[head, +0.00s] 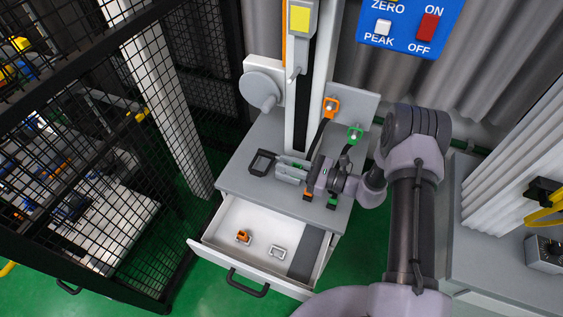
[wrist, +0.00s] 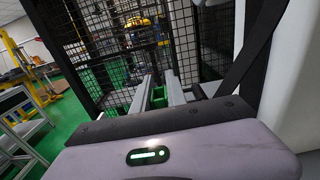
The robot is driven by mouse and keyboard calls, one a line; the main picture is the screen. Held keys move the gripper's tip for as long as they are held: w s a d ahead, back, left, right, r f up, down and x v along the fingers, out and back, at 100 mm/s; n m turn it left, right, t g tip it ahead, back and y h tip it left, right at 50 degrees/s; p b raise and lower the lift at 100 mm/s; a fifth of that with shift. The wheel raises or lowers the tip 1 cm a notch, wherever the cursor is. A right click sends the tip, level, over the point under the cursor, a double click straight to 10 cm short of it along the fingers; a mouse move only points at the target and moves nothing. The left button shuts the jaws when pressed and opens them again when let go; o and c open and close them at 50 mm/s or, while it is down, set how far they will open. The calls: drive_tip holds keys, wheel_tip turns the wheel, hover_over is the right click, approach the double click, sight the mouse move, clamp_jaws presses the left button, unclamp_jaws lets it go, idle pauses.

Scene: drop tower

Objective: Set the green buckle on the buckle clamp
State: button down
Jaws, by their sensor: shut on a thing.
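My gripper (head: 287,168) reaches left over the grey tabletop, its fingers closed around a small green piece, which I take to be the green buckle (head: 298,167). In the wrist view the green buckle (wrist: 158,97) sits between the two pale fingers (wrist: 158,82), a little back from their tips. A dark frame-like fixture (head: 263,162) is on the tabletop just left of the fingertips; I cannot tell for certain whether it is the buckle clamp. The gap between fingertips and fixture looks small. The gripper body hides part of the tabletop.
The drawer (head: 215,246) below is open, holding an orange piece (head: 242,236) and a pale frame (head: 277,252). Straps hang from an orange ring (head: 331,105) and a green ring (head: 355,134). The column (head: 303,100) rises behind the gripper. Mesh fencing (head: 110,60) stands left.

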drive_tip(key=w, duration=0.1)
drive_tip(key=w+a+b, duration=0.1)
drive_tip(key=w, duration=0.1)
drive_tip(key=w+a, duration=0.1)
drive_tip(key=w, duration=0.1)
drive_tip(key=shift+w+f, duration=0.15)
drive_tip(key=shift+f, duration=0.25)
wheel_tip(320, 180, down, 4)
drive_tip(key=shift+w+r+b, duration=0.1)
drive_tip(key=shift+r+b, duration=0.15)
drive_tip(key=shift+b, duration=0.9)
drive_tip(key=shift+r, duration=0.15)
drive_tip(key=c, duration=1.3)
unclamp_jaws()
drive_tip(key=shift+c, duration=0.2)
